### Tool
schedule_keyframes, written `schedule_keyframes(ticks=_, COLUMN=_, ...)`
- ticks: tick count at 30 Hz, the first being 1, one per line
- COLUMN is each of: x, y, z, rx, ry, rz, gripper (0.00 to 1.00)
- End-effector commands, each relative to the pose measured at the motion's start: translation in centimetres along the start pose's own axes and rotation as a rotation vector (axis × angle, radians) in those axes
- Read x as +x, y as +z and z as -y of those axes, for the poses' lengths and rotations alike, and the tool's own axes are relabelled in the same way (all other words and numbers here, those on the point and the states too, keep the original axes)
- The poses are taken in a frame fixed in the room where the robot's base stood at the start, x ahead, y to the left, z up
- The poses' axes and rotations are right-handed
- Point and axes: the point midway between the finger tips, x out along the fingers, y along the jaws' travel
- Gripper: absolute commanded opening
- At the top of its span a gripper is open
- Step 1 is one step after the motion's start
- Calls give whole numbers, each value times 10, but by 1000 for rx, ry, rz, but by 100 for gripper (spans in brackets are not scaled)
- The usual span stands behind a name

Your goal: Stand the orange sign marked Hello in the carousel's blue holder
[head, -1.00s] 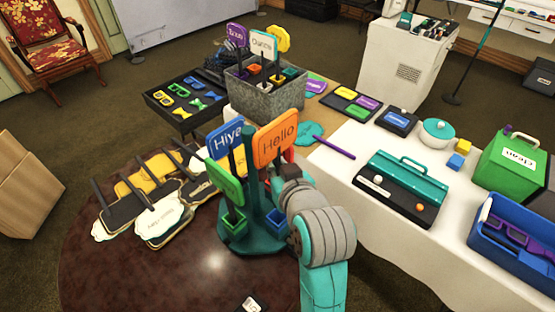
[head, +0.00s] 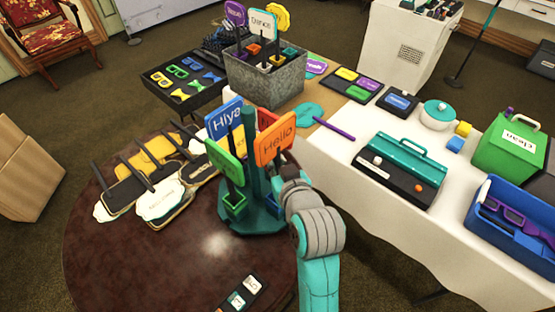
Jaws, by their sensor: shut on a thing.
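The orange sign (head: 275,144), marked Hello, stands roughly upright and slightly turned at the right side of the teal carousel (head: 262,217). My gripper (head: 283,170) is shut on the sign's lower part, mostly hidden behind my wrist. A blue sign marked Hiya (head: 224,120), a green sign (head: 224,161) and a partly hidden red sign (head: 267,120) stand around the carousel. The green holder (head: 234,204) is at its front left.
The carousel stands on a round brown table (head: 150,255). Several signs with dark handles lie at its left, and small dark numbered tiles (head: 238,297) at its front. A metal bin (head: 282,83) stands behind. A teal-lidded case (head: 405,165) sits on the white-covered table.

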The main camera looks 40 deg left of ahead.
Motion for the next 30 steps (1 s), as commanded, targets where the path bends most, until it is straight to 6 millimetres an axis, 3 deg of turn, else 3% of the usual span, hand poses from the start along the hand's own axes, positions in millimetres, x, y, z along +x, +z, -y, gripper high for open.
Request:
schedule_keyframes(ticks=1, x=4, y=12, z=1, rx=3, ry=-2, rz=19, gripper=0)
schedule_keyframes(ticks=12, x=13, y=39, z=1, rx=5, ry=-4, rz=32, gripper=0)
schedule_keyframes(ticks=29, x=14, y=39, z=1, rx=3, ry=-2, rz=16, gripper=0)
schedule_keyframes(ticks=30, x=14, y=38, z=1, rx=2, ry=-2, rz=15, gripper=24)
